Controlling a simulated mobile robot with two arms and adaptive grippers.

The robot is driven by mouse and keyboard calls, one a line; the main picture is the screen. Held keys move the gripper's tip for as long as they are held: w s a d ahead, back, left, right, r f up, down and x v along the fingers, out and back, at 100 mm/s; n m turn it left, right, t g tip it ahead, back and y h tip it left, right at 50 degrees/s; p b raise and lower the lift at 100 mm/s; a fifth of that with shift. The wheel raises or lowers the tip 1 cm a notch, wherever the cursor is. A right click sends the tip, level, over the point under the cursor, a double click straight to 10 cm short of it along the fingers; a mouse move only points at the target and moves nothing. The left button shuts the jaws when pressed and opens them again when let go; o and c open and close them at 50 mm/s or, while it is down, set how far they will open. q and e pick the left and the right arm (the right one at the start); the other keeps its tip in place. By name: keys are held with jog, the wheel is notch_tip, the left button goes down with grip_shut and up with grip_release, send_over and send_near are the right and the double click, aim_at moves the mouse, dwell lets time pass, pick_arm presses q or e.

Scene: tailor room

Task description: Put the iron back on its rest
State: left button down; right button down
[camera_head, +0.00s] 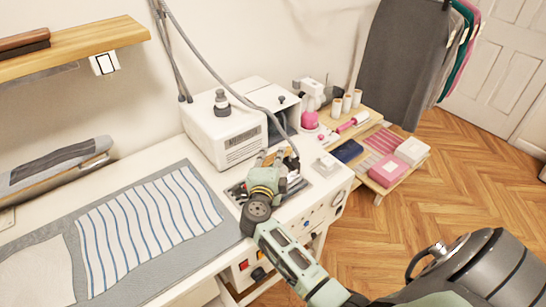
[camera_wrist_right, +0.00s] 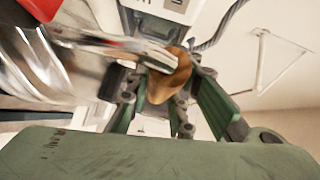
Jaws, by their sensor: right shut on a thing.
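My right gripper (camera_head: 272,168) is over the metal rest (camera_head: 240,192) at the right end of the ironing table, in front of the white steam unit. In the right wrist view it (camera_wrist_right: 158,88) is shut on the brown handle (camera_wrist_right: 165,80) of the iron, whose shiny metal body (camera_wrist_right: 60,60) shows at the left. In the head view the gripper hides most of the iron. I cannot tell whether the iron touches the rest. My left gripper is not in view.
The white steam unit (camera_head: 222,135) stands just behind, and its grey hose (camera_head: 215,45) hangs down to the iron. A blue-striped cloth (camera_head: 150,222) lies on the table at left. A small wooden table (camera_head: 372,130) with sewing things stands at right.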

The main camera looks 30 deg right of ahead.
jog(key=c, duration=2)
grip_release()
jog(key=o, duration=0.5)
jog(key=shift+s+a, duration=0.1)
jog(key=shift+s, duration=0.05)
jog(key=shift+c, duration=0.2)
jog(key=shift+r, duration=0.1)
jog(key=b+v, duration=0.2)
jog(key=v, duration=1)
